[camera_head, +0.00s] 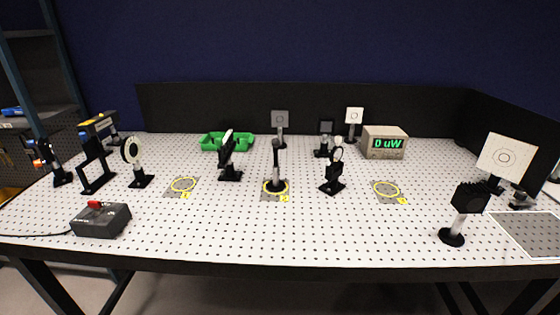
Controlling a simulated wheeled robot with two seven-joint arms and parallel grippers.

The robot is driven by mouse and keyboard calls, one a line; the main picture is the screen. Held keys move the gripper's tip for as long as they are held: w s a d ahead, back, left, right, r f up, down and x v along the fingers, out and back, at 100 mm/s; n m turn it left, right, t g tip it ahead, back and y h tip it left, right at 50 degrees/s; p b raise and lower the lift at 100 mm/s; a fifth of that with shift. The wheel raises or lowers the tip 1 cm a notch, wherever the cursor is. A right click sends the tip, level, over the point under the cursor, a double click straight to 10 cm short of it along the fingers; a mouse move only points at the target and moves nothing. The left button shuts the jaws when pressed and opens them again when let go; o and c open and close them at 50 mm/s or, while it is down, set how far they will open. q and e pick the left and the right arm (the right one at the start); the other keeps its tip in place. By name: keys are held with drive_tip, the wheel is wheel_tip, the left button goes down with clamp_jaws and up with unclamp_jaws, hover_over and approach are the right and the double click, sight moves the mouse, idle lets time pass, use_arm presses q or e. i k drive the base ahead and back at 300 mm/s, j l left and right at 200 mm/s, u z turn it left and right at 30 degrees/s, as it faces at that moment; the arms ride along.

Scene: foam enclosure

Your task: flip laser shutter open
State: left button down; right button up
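I cannot tell for sure which item is the laser shutter. A dark grey box (101,220) with a red part (94,204) on top stands at the front left of the perforated white table, and a black cable runs from it to the left. A black post-mounted part (277,160) stands upright in the middle, on the middle one of several yellow-ringed floor marks. A beige meter (385,142) at the back right reads "0 uW" in green. Neither of my grippers is in view.
Mounted optics stand about: a black frame (94,164), a round mount (132,154), a tilted mount (228,155), a lens mount (335,166), a black detector (467,198) and a white target card (506,156). A green tray (214,143) sits behind. The front middle is clear.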

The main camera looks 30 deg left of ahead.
sight(90, 148)
drive_tip(key=u, duration=2.35)
drive_tip(key=i+j+z, duration=0.45)
drive_tip(key=i+j, duration=0.2)
drive_tip(key=j, duration=0.2)
drive_tip(key=i+j+z, duration=0.25)
drive_tip(key=j, duration=0.2)
drive_tip(key=i, duration=0.05)
